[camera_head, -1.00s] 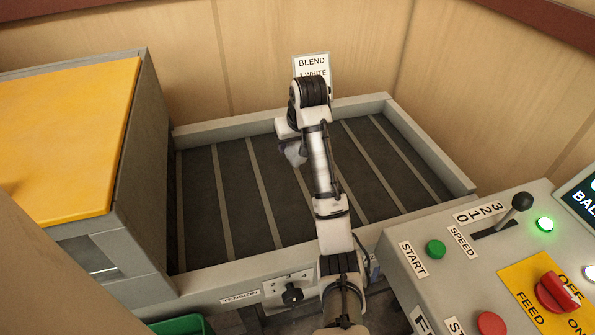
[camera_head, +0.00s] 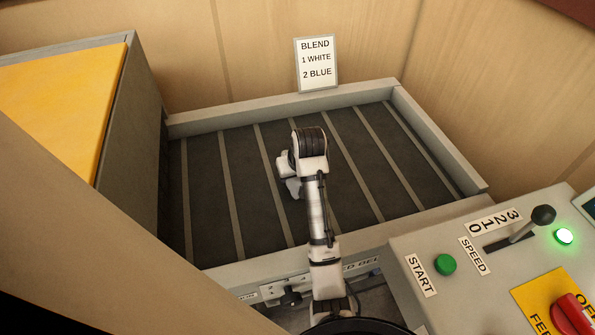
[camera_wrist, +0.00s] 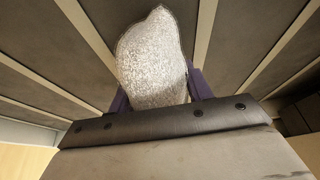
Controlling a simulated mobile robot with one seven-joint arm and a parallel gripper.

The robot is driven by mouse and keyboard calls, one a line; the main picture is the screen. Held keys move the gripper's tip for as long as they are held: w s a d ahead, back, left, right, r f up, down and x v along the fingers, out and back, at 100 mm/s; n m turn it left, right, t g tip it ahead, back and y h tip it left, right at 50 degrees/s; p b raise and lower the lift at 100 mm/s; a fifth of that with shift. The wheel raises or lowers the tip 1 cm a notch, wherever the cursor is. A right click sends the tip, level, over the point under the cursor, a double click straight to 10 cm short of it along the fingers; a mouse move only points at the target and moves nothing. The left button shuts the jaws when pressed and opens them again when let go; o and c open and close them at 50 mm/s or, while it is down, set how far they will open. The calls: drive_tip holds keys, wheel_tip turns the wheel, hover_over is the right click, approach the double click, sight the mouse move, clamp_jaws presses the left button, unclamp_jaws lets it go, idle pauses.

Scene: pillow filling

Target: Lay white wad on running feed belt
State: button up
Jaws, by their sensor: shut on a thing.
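A white wad (camera_wrist: 152,62), fluffy and pale grey-white, is held between the dark purple fingers of my gripper (camera_wrist: 155,92) in the wrist view. In the head view, my gripper (camera_head: 293,187) is over the middle of the feed belt, largely hidden behind my arm. The feed belt (camera_head: 240,190) is dark with pale cross slats and lies inside a grey frame. The slats also show behind the wad in the wrist view. I cannot tell whether the wad touches the belt.
A sign (camera_head: 316,64) reading BLEND, 1 WHITE, 2 BLUE stands behind the belt. A control panel (camera_head: 480,270) with a green START button (camera_head: 445,264), a speed lever (camera_head: 543,215) and a red FEED switch (camera_head: 574,315) is at right. A yellow-topped grey cabinet (camera_head: 60,110) is at left.

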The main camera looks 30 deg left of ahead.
drive_tip(key=shift+w+f, duration=0.15)
drive_tip(key=shift+f, duration=0.05)
drive_tip(key=shift+f, duration=0.55)
drive_tip(key=o, duration=1.1)
drive_tip(key=shift+c, duration=0.2)
